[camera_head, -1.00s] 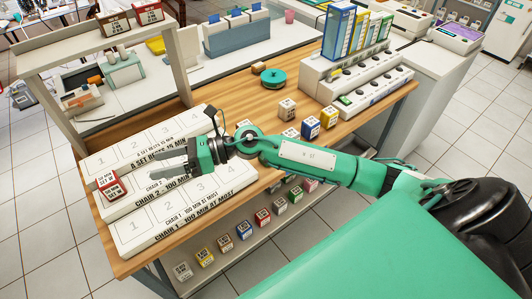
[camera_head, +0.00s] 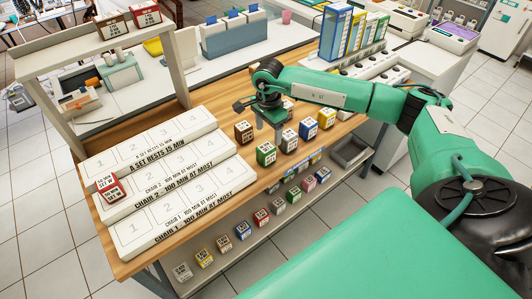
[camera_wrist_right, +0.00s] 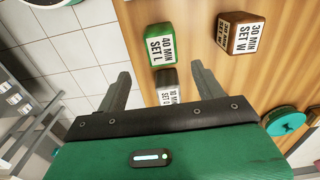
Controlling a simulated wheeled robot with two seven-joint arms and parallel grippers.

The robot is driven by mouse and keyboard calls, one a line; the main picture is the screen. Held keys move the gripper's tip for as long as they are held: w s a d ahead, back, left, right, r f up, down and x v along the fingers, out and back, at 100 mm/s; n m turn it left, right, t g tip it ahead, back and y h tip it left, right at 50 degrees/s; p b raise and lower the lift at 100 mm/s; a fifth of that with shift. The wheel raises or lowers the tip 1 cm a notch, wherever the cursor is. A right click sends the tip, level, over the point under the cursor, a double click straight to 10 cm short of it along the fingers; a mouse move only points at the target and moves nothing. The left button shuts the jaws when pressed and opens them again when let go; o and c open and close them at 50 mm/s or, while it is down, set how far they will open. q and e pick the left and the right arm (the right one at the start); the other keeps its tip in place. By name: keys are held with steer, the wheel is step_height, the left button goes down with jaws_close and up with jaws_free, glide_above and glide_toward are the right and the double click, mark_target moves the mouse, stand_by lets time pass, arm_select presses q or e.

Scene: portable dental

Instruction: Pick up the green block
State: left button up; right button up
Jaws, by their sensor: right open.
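The green block (camera_head: 266,154), with a white label, stands on the wooden table near its front edge. It also shows in the right wrist view (camera_wrist_right: 160,45), labelled "40 MIN SET L", just beyond my fingertips and apart from them. My right gripper (camera_head: 268,129) points down above the blocks, open and empty, close behind the green block in the head view. In the right wrist view its two fingers (camera_wrist_right: 160,73) are spread wide, with a grey block (camera_wrist_right: 167,84) showing between them, lower down. My left gripper is not in view.
A brown block (camera_head: 244,132) stands left of the green one, and a white-grey block (camera_head: 289,140) right of it. Blue (camera_head: 309,128) and yellow (camera_head: 326,118) blocks stand further right. White numbered steps (camera_head: 150,165) fill the table's left, with a red block (camera_head: 109,187) on them.

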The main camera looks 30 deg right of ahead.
mark_target(266, 147)
step_height(266, 147, down, 5)
steer(key=shift+f+p, duration=0.1)
steer(key=shift+p, duration=0.35)
steer(key=f, duration=0.1)
steer(key=f+p, duration=0.1)
steer(key=f, duration=0.1)
steer(key=f+p, duration=0.1)
steer(key=shift+w+a+f, duration=0.1)
steer(key=shift+a+f, duration=0.25)
steer(key=shift+f, duration=0.3)
steer(key=c, duration=1.1)
